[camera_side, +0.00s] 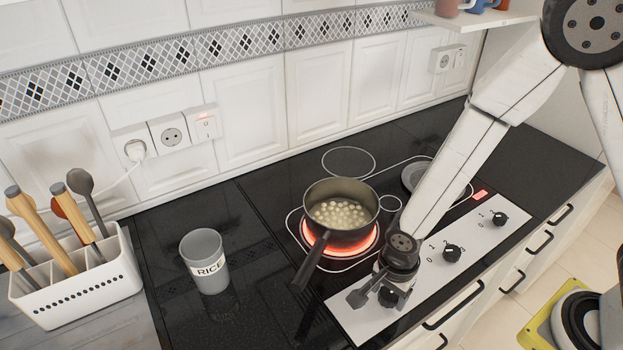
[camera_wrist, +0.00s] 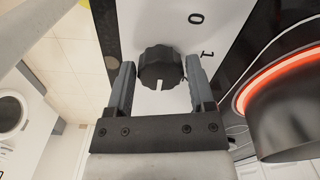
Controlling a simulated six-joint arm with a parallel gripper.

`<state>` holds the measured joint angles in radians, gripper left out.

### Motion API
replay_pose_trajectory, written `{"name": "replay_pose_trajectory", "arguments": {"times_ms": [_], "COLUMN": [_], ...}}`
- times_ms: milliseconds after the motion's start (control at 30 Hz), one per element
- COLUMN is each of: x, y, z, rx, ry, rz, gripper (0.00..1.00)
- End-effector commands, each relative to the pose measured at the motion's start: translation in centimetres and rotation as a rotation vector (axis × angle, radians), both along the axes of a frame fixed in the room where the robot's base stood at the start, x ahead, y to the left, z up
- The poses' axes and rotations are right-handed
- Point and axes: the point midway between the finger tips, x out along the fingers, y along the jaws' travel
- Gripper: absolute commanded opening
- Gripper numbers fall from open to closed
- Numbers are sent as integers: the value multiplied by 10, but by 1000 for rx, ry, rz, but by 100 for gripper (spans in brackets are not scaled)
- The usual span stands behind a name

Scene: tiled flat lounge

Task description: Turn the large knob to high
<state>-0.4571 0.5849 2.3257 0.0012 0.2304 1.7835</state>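A black ribbed knob (camera_wrist: 160,67) with a white pointer line sits on the white control panel (camera_side: 430,270). In the wrist view it lies between the two fingers of my gripper (camera_wrist: 160,62), with a gap on each side. The fingers are open and do not seem to touch it. Its line points toward the gripper's palm, away from the printed 0 and 1. In the side view this nearest knob (camera_side: 389,297) is partly hidden by my gripper (camera_side: 372,295). Two other knobs, a middle one (camera_side: 452,254) and a far one (camera_side: 499,219), stand on the same panel.
A dark pot (camera_side: 342,199) of pale round pieces stands on a glowing red burner (camera_side: 310,234) close to my gripper, its handle pointing toward the front. A grey RICE cup (camera_side: 206,260) and a white utensil holder (camera_side: 85,290) stand left.

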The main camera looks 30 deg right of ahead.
Motion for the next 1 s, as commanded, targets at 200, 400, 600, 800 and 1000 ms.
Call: {"name": "replay_pose_trajectory", "arguments": {"times_ms": [200, 400, 600, 800, 1000], "x": [0, 0, 0, 0, 1], "y": [0, 0, 0, 0, 0], "z": [0, 0, 5, 18, 37], "rx": [0, 0, 0, 0, 1], "ry": [0, 0, -1, -2, -3], "rz": [2, 3, 3, 3, 3], "gripper": [95, 95, 95, 95, 95]}}
